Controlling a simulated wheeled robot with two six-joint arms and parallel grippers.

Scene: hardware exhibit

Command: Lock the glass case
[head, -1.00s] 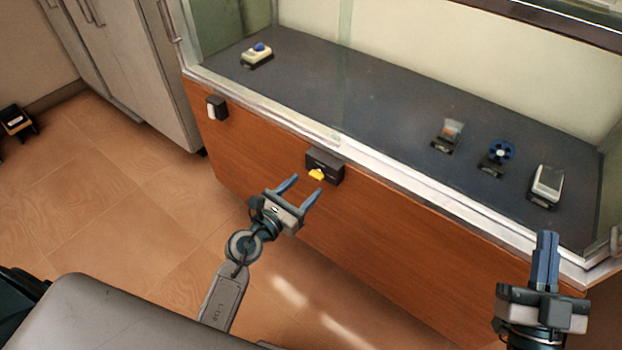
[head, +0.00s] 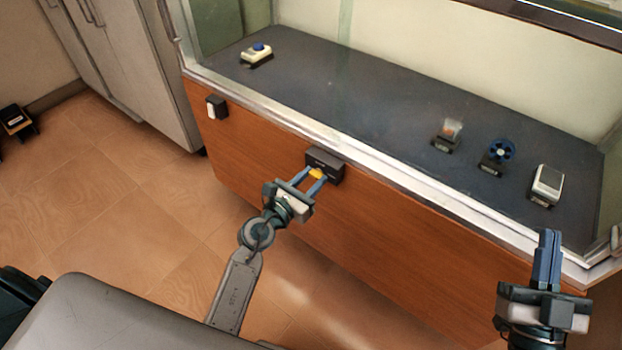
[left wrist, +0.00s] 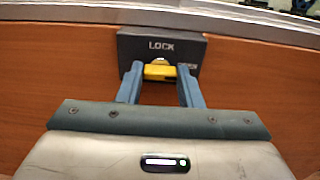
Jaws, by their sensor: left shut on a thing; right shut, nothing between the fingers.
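The glass case (head: 300,133) has a dark display floor, a pale metal frame and an orange-brown wood front. A black lock box (head: 326,163) sits on that front just below the frame; in the left wrist view the lock box (left wrist: 160,47) is marked "LOCK". A yellow key (left wrist: 158,72) sticks out of it; the key also shows in the head view (head: 316,174). My left gripper (head: 311,177) is shut on the yellow key, one blue finger on each side. My right gripper (head: 548,235) is shut and empty near the case's right end.
A small black and white box (head: 216,107) is on the wood front to the left. Several small exhibits stand inside the case, including a blue reel (head: 501,150). Grey cabinets (head: 140,70) stand at the left. The tiled floor before the case is clear.

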